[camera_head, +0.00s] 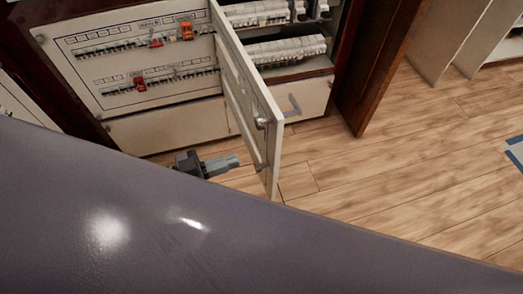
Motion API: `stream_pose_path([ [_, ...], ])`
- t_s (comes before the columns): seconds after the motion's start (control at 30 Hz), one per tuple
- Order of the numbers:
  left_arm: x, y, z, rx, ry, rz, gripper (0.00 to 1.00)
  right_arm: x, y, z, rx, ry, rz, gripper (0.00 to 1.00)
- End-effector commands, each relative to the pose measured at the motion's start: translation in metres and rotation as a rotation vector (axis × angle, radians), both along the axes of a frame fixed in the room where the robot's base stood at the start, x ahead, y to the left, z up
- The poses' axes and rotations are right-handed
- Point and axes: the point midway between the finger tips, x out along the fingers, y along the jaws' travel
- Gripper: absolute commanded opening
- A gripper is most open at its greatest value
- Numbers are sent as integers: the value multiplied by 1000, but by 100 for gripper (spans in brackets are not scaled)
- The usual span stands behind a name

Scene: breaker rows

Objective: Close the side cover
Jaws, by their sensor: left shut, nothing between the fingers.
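The side cover (245,95) is a pale flat panel standing open in the middle of the head view. It swings out from the cabinet front toward me, and a small metal latch (262,123) sits near its outer edge. My left gripper (234,162) is shut and empty. It is low, left of the cover's lower part, with its fingertips pointing right toward the cover's face. A gap seems to remain between fingertips and cover, but I cannot tell its depth. My right gripper is not in view.
The cabinet's left panel (120,52) holds rows of breakers with red and orange switches. Exposed breaker rows (287,50) lie behind the cover. A dark wooden door (385,55) stands open at right. The wooden floor (420,160) is clear there. A large grey surface fills the foreground.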

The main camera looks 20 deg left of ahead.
Motion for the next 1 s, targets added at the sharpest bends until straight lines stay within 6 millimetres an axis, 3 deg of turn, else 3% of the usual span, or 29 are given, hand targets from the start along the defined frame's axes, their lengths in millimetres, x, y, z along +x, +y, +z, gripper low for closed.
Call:
stream_pose_path([
  [0.2, 29, -35, 1, -1, -3, 0, 0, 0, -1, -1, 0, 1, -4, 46],
  [0.4, 46, -56, 0, -1, -1, 1, 0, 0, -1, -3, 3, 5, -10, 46],
  [1.0, 53, -65, -1, 1, 1, 3, 0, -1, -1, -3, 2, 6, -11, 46],
])
